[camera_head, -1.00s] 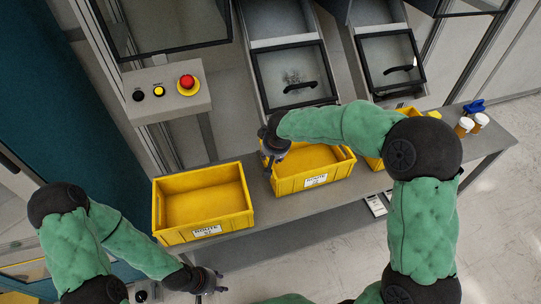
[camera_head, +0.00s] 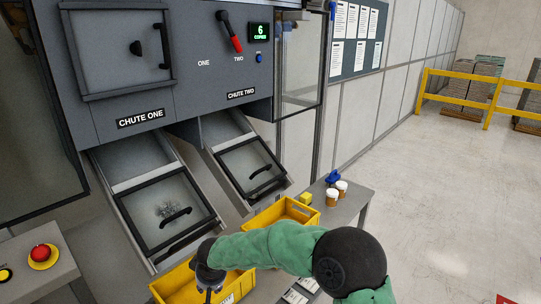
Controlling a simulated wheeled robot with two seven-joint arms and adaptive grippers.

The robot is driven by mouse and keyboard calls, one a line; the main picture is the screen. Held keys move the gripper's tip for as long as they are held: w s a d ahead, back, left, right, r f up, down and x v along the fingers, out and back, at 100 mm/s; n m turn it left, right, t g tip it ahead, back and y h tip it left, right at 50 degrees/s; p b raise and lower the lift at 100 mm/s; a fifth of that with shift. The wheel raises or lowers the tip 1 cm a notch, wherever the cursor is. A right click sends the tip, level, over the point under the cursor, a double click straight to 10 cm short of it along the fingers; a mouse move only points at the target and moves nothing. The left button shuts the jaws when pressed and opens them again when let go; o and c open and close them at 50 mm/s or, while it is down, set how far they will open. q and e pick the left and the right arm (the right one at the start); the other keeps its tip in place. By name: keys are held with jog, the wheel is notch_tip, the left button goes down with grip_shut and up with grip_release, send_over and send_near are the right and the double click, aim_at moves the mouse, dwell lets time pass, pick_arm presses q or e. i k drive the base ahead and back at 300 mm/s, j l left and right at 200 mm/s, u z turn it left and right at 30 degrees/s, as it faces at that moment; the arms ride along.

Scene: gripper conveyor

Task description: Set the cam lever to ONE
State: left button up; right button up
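The cam lever (camera_head: 231,32) is on the upper grey panel, black with a red end. It slants down to the right, its red end above the TWO label (camera_head: 238,58). The ONE label (camera_head: 204,63) is to its left. My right gripper (camera_head: 208,288) is low in the view, over the front yellow bin and far below the lever. It is small and dark, and its finger opening cannot be made out. My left gripper is out of view.
Chute one (camera_head: 162,205) and chute two (camera_head: 250,168) slope down below the panel, with handled lids. An open clear door (camera_head: 300,70) stands right of the lever. A yellow bin (camera_head: 284,212) and white-capped bottles (camera_head: 332,196) are on the bench. A red button (camera_head: 40,253) is at left.

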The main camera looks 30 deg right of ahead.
aim_at(221, 15)
jog(key=z, duration=0.9)
